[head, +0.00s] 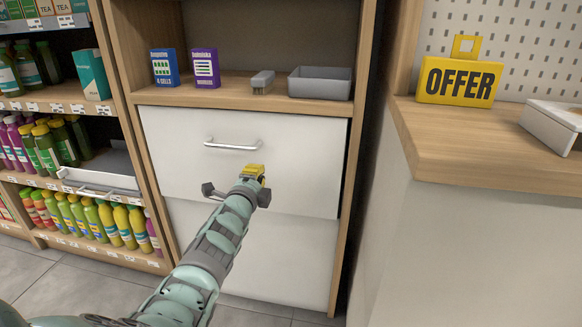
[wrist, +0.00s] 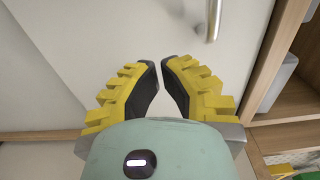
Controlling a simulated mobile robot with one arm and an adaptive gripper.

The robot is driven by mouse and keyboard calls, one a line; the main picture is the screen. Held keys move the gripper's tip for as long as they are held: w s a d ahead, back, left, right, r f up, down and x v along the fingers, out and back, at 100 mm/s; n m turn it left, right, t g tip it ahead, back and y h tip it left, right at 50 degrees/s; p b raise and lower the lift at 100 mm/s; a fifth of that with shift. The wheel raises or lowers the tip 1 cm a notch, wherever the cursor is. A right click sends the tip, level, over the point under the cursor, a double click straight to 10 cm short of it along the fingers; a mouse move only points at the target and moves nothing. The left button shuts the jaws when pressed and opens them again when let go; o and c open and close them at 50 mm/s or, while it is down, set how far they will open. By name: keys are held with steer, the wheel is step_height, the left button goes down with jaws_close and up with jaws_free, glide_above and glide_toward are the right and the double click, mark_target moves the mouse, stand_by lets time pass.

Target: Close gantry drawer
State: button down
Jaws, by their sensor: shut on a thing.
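The gantry drawer (head: 290,150) is a wide white front under the open shelf. Its lower edge stands out a little over the white panel below, so it looks slightly open. Its silver bar handle (head: 232,146) is free and also shows at the top of the wrist view (wrist: 212,22). My gripper (head: 253,172), with yellow ribbed fingers, is at the drawer front, below and right of the handle. In the wrist view its dark pads (wrist: 161,66) are nearly together against the white front (wrist: 110,40). The exact contact at the tips cannot be made out.
The shelf above holds a blue box (head: 164,67), a purple box (head: 205,67), a small grey item (head: 262,82) and a grey bin (head: 320,83). A bottle rack stands left. A wooden-topped counter (head: 490,150) with an OFFER sign (head: 459,80) stands right.

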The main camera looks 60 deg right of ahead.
steer(key=p+v, duration=0.1)
steer(key=v, duration=0.6)
steer(key=shift+a+r, duration=0.3)
steer(key=shift+a, duration=0.1)
steer(key=shift+w, duration=0.1)
